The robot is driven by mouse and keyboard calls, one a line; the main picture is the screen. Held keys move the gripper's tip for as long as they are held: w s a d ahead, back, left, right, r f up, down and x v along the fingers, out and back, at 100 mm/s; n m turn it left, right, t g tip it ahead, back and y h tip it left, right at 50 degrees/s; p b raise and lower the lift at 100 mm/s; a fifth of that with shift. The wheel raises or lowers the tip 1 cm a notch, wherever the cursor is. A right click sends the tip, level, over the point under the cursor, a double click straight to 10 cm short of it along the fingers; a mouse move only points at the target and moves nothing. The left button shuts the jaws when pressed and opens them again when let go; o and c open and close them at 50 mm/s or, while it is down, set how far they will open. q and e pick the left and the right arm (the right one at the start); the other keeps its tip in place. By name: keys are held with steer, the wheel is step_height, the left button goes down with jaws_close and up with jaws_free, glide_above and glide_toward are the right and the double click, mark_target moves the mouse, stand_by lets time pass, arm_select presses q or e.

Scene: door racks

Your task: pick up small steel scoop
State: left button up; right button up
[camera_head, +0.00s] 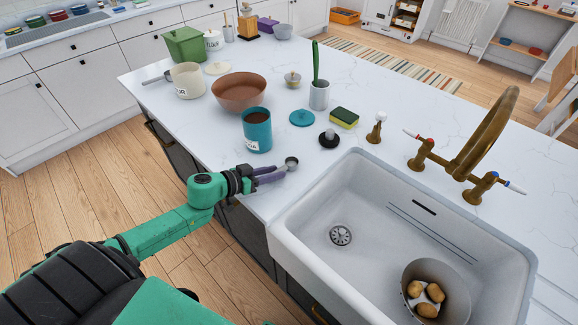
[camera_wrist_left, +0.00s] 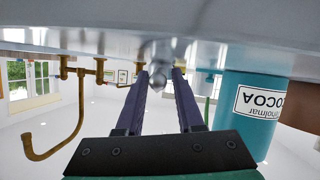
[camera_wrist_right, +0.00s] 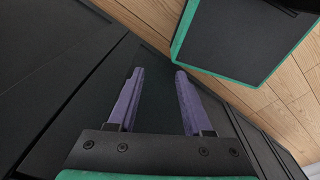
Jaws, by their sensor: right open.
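The small steel scoop (camera_head: 291,163) lies on the white counter, with its round bowl showing just beyond my left fingertips. My left gripper (camera_head: 277,174) reaches in low over the counter edge. In the left wrist view the scoop (camera_wrist_left: 158,78) sits between the two purple fingertips, with narrow gaps seeming to show on both sides. The left fingers look apart, not closed on it. Most of its handle is hidden. My right gripper (camera_wrist_right: 159,74) is open and empty, away from the counter, with dark surfaces around it.
A teal cocoa canister (camera_head: 257,131) stands close behind the scoop; it also shows in the left wrist view (camera_wrist_left: 250,108). A black-based stopper (camera_head: 329,139) and teal lid (camera_head: 302,118) lie further right. The white sink (camera_head: 360,169) is to the right. Counter just around the scoop is clear.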

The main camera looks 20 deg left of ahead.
arm_select(q)
steer(key=shift+w+d+f, duration=0.2)
steer(key=shift+w+d, duration=0.05)
steer(key=shift+w, duration=0.15)
jaws_close()
steer(key=shift+r, duration=0.15)
